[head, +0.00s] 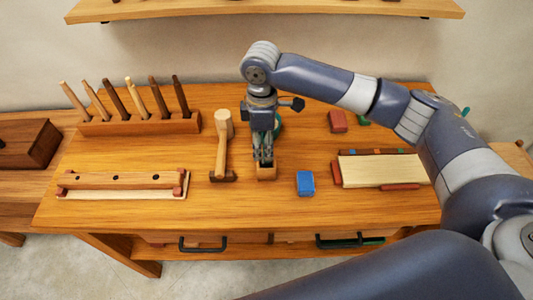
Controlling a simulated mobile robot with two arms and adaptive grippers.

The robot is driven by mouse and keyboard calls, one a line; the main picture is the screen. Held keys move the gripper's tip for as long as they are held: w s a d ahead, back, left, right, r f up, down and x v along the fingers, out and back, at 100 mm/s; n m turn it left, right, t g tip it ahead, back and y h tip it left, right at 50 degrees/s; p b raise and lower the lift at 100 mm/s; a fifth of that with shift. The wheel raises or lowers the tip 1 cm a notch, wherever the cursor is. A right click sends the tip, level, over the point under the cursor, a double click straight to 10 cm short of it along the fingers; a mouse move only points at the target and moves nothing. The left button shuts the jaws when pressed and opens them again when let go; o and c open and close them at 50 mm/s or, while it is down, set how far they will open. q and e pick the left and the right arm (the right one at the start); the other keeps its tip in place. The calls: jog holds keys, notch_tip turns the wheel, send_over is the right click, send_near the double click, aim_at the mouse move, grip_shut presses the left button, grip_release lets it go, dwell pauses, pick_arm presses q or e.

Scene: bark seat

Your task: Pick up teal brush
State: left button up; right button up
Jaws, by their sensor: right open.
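My right gripper (264,158) points straight down over the middle of the workbench (120,215), with its jaws open. Its fingertips are just above or at a small brown wooden block (267,174); I cannot tell if they touch it. My left gripper is not in view.
A red block (337,121) is farther back. A rack of tool handles (140,124) stands back left. The front left bench is fairly clear.

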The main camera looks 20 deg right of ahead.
jog(key=f+p, duration=0.1)
jog(key=f, duration=0.1)
jog(key=d+f+p, duration=0.1)
jog(key=f, duration=0.1)
jog(key=shift+w+f, duration=0.1)
jog(key=shift+f, duration=0.55)
grip_shut()
